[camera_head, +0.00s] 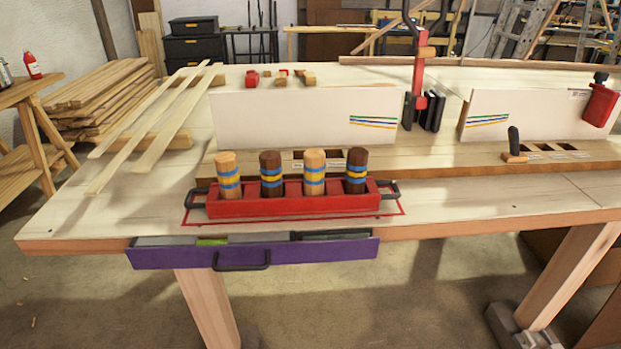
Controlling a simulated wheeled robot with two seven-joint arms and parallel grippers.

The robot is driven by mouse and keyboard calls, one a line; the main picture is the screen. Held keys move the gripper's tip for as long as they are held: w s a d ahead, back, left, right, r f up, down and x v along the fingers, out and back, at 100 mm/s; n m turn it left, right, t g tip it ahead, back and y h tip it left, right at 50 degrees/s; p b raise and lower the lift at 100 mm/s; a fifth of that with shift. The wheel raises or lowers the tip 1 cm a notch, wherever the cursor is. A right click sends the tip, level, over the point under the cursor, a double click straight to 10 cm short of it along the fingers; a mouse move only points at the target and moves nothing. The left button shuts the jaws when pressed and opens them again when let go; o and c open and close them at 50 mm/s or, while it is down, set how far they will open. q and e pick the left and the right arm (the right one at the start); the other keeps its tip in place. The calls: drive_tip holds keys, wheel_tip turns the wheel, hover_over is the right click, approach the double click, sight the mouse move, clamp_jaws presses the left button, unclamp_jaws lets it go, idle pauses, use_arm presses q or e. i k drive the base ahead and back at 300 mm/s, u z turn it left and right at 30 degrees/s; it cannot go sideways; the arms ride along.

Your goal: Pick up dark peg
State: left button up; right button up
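Two dark brown pegs stand upright in a red tray (290,207) on the workbench. One dark peg (271,174) is second from the left and the other dark peg (356,171) is at the right end. Each has blue and yellow bands. Two light wooden pegs stand in the same tray, one light peg (228,175) at the left end and one light peg (314,172) between the dark ones. The pegs' lower ends are hidden inside the tray. Neither of my grippers shows in the head view.
A purple drawer (252,254) juts open below the bench's front edge. White panels (275,118) stand behind the tray. A red clamp (419,75) rises behind them. Long laths (165,125) lie at left. The bench front right (480,205) is clear.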

sight(270, 166)
drive_tip(key=k, duration=0.5)
drive_tip(key=z, duration=1.75)
drive_tip(key=i, duration=1.15)
drive_tip(key=u, duration=1.95)
